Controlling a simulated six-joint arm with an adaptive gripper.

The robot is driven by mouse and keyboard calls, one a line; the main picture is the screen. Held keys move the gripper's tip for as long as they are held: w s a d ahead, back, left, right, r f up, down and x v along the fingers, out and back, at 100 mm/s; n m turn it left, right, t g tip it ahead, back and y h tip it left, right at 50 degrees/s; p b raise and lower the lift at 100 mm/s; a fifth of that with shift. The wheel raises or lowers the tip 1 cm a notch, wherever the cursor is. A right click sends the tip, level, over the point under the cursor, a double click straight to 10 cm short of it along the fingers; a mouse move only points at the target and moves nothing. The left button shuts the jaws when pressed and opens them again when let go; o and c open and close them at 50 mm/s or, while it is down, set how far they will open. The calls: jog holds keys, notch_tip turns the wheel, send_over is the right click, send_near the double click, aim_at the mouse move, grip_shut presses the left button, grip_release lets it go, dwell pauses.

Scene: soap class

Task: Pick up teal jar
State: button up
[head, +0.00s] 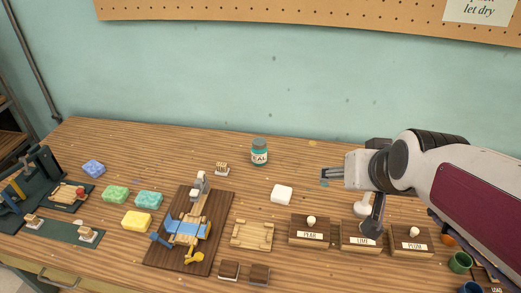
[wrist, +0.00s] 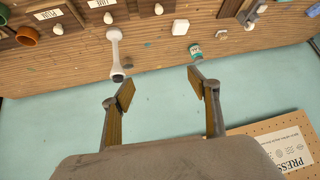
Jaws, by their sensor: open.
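The teal jar (head: 260,153) stands upright near the back edge of the wooden table, with a pale label ending in "EAL". In the wrist view the jar (wrist: 194,50) shows small, beyond the fingertips and nearer the right finger. My gripper (head: 324,177) is to the right of the jar in the head view, apart from it. In the wrist view my gripper (wrist: 160,82) has its two fingers spread wide with nothing between them.
A white block (head: 282,194) lies in front of the jar, and a small brush (head: 222,168) is to its left. Labelled wooden boxes (head: 312,229) stand at the front right. Coloured soaps (head: 148,199) and a wooden press (head: 190,230) are on the left.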

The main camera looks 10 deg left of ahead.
jog(key=w+a+f+t, duration=0.1)
jog(key=w+a, duration=0.2)
jog(key=w, duration=0.3)
jog(key=w+a+f, duration=0.1)
jog(key=w+a, duration=0.2)
jog(key=w, duration=0.2)
jog(key=t+y, duration=0.1)
jog(key=t, duration=0.2)
send_over(260, 151)
jog(key=s+d, duration=0.7)
jog(key=s, duration=0.1)
notch_tip(260, 151, down, 11)
jog(key=shift+n+t, duration=0.5)
jog(key=shift+t, duration=0.3)
jog(key=w+a+f, duration=0.1)
jog(key=a+f, duration=0.1)
jog(key=f, duration=0.1)
jog(key=w+a+f, duration=0.1)
jog(key=f, duration=0.2)
jog(key=w+a+f, duration=0.1)
jog(key=a+f, duration=0.1)
jog(key=f, duration=0.1)
jog(key=shift+a, duration=0.3)
jog(key=shift+a+f+t, duration=0.3)
jog(key=shift+f, duration=0.3)
jog(key=shift+w, duration=0.1)
jog(key=shift+x, duration=1.25)
